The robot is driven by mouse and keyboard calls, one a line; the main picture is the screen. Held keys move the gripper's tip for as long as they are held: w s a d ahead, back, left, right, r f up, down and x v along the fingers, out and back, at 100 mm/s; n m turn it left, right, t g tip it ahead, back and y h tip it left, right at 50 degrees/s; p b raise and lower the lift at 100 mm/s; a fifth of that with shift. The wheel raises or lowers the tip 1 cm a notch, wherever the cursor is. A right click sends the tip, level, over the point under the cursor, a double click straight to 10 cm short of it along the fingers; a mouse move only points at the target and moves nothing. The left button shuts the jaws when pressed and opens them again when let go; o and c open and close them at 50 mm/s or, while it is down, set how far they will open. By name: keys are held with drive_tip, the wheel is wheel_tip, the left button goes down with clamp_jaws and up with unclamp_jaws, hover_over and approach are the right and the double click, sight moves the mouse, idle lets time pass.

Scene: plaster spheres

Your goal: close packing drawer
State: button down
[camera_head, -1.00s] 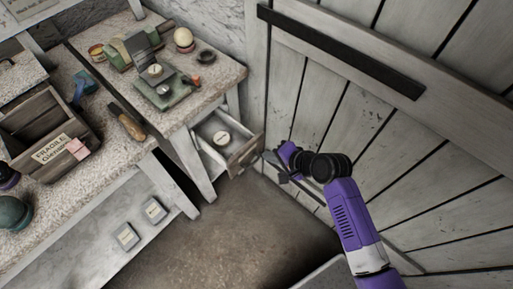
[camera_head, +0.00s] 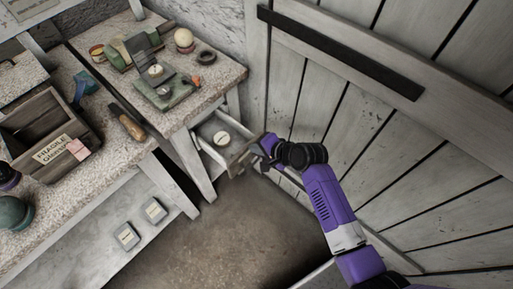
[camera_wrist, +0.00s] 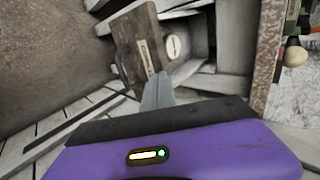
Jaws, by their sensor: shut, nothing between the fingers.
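The packing drawer (camera_head: 209,148) stands open under the right end of the workbench in the head view, with a small round pale-lidded item (camera_head: 221,138) inside. In the wrist view, the drawer's brown front panel (camera_wrist: 134,43) is tilted, with a pale label on it, and the round item (camera_wrist: 173,46) shows behind it. My gripper (camera_head: 254,155) is shut and empty at the drawer's front in the head view. In the wrist view my closed fingertips (camera_wrist: 158,88) overlap the lower edge of the front panel; I cannot tell whether they touch it.
The workbench top (camera_head: 222,75) holds a green scale-like device (camera_head: 165,90) and a white ball (camera_head: 184,39). A wooden crate (camera_head: 45,130) marked fragile stands at the left. The plank wall (camera_head: 400,150) is close on the right. The floor (camera_head: 235,230) below is clear.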

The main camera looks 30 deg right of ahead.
drive_tip(key=w+a+b, duration=0.1)
drive_tip(key=w, duration=0.4)
drive_tip(key=w+a+b, duration=0.2)
drive_tip(key=w, duration=0.4)
drive_tip(key=w+a+b, duration=0.1)
drive_tip(key=w+a, duration=0.1)
drive_tip(key=w, duration=0.3)
drive_tip(key=shift+w+a+f+b, duration=0.1)
drive_tip(key=shift+w+a+b, duration=0.1)
drive_tip(key=shift+b, duration=0.1)
drive_tip(key=shift+w+r, duration=0.2)
drive_tip(key=shift+s, duration=0.1)
